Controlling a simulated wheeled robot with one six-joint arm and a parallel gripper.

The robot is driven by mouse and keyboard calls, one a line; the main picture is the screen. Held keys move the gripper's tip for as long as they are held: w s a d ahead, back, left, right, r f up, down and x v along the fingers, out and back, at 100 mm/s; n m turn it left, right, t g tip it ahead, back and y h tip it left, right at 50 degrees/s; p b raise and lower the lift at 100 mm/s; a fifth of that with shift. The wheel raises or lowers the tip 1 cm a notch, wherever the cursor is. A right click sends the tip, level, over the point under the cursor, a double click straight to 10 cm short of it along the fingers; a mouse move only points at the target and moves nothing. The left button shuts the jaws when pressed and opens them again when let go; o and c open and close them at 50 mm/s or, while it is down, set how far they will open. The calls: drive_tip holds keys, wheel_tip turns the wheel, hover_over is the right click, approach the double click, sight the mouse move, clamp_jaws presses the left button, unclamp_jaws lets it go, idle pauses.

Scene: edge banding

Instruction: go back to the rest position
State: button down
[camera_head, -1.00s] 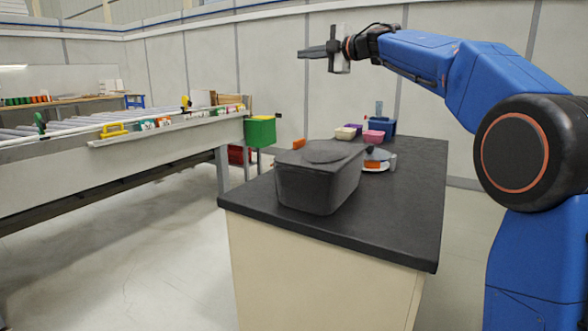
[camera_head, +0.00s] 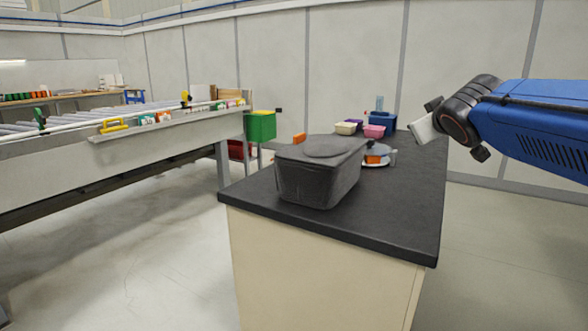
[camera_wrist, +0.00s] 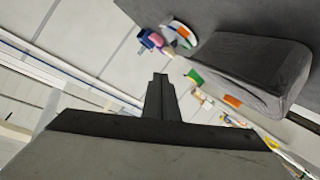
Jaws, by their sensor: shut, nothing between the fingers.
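My gripper (camera_wrist: 160,92) shows in the wrist view with its dark fingers together and nothing between them. In the head view, my blue arm comes in from the right edge. My gripper (camera_head: 424,130) is there at the arm's left end, seen end-on beyond the wrist, and its fingertips are hard to make out. It hangs in the air by the right side of the dark-topped counter (camera_head: 400,215), apart from the things on it.
A dark grey lidded box (camera_head: 318,172) stands on the counter's near part. Behind it are a plate (camera_head: 378,161) with an orange piece, a pink tub (camera_head: 374,132) and a blue bin (camera_head: 382,120). A roller conveyor (camera_head: 110,145) and a green bin (camera_head: 261,126) are left. Floor right of the counter is clear.

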drive_tip(key=s+a+f+m+g+y, duration=0.2)
drive_tip(key=s+f+g, duration=0.7)
drive_tip(key=s+f, duration=2.3)
drive_tip(key=shift+a+f+m+g, duration=0.4)
drive_tip(key=shift+f+m, duration=0.4)
drive_tip(key=shift+m, duration=0.4)
